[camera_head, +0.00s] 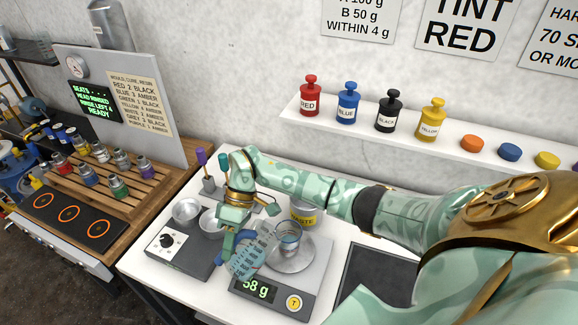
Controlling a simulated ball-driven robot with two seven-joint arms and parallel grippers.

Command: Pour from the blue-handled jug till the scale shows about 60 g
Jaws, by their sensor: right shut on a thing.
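My right gripper (235,222) is shut on the blue-handled jug (252,258). The jug is clear, with graduation marks on its side, and is tilted with its upper end toward a small clear cup (289,241). The cup stands on the round pan (291,259) of the scale (269,289). I cannot make out a stream between jug and cup. My left gripper is not in view.
A yellow-labelled waste pot (302,217) stands just behind the cup. A dial unit (178,250) and metal bowls (187,209) are left of the jug. A dark mat (376,277) lies right of the scale. Pigment bottles (387,111) stand on the wall shelf (350,128).

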